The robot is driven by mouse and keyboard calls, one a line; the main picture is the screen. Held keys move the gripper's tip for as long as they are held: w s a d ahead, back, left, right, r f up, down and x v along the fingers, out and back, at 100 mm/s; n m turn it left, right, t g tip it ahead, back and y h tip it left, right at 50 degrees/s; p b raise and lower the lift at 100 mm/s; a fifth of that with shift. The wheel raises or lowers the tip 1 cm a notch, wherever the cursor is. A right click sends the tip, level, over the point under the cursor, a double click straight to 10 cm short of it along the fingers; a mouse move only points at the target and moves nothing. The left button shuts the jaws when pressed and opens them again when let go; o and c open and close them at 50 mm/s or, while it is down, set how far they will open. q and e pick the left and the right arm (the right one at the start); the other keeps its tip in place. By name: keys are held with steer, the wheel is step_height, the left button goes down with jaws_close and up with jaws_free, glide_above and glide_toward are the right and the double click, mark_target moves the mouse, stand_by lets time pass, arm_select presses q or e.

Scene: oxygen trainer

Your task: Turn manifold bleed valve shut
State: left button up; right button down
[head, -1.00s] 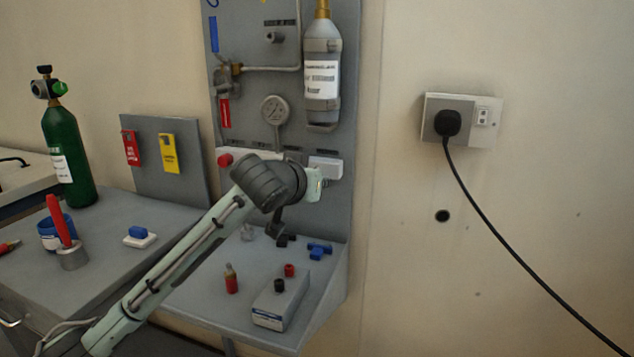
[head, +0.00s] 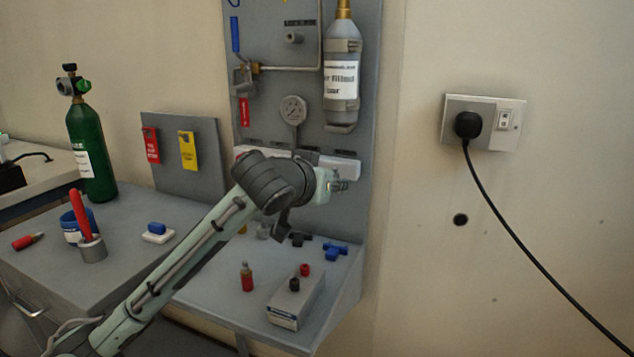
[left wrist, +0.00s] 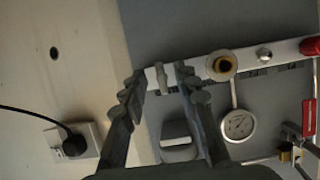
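The manifold is a pale bar (head: 346,169) across the grey panel, partly hidden by my left arm in the head view. In the left wrist view the bar (left wrist: 197,71) carries a small pale handle (left wrist: 163,79), a brass-centred round fitting (left wrist: 221,66), a silver knob (left wrist: 264,56) and a red knob (left wrist: 311,46). The small handle looks like the bleed valve, but I cannot read a label. My left gripper (left wrist: 160,76) is open, its fingers on either side of this handle in the picture. Contact cannot be told. In the head view its fingers are not clearly seen. My right gripper is not in view.
A gauge (head: 293,110) and a grey cylinder (head: 342,75) are mounted above the bar. A blue tee fitting (head: 335,251), a small red bottle (head: 247,278) and a grey box (head: 297,301) are on the shelf below. A plugged socket (head: 484,122) is on the wall right.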

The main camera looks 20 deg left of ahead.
arm_select(q)
steer(key=v, duration=0.8)
steer(key=shift+s, duration=0.15)
